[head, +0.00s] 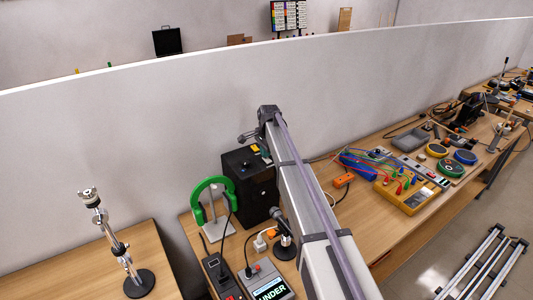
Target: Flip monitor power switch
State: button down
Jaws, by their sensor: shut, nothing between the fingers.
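A black box that looks like a monitor speaker (236,163) stands upright on the left part of the wooden bench. Its power switch cannot be made out at this size. My arm reaches up from the lower right and passes in front of the box's right side. My gripper (246,137) is small in the picture, at the arm's far end, just above the top of the box. It is shut and holds nothing. Whether it touches the box cannot be told.
Green headphones (213,184) hang on a stand left of the box. A microphone (283,235) and a grey device with a lit screen (269,286) are in front. A yellow meter (403,197) and cables lie to the right. A pale partition (180,115) runs behind.

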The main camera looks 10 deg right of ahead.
jog(key=shift+f, duration=0.2)
jog(key=shift+w+f, duration=0.1)
jog(key=shift+f, duration=0.2)
jog(key=shift+r, duration=0.1)
jog(key=shift+s+r, duration=0.1)
jog(key=shift+s, duration=0.15)
jog(key=shift+s+d+r, duration=0.2)
jog(key=shift+s+d, duration=0.05)
jog(key=shift+s, duration=0.3)
jog(key=shift+w, duration=0.1)
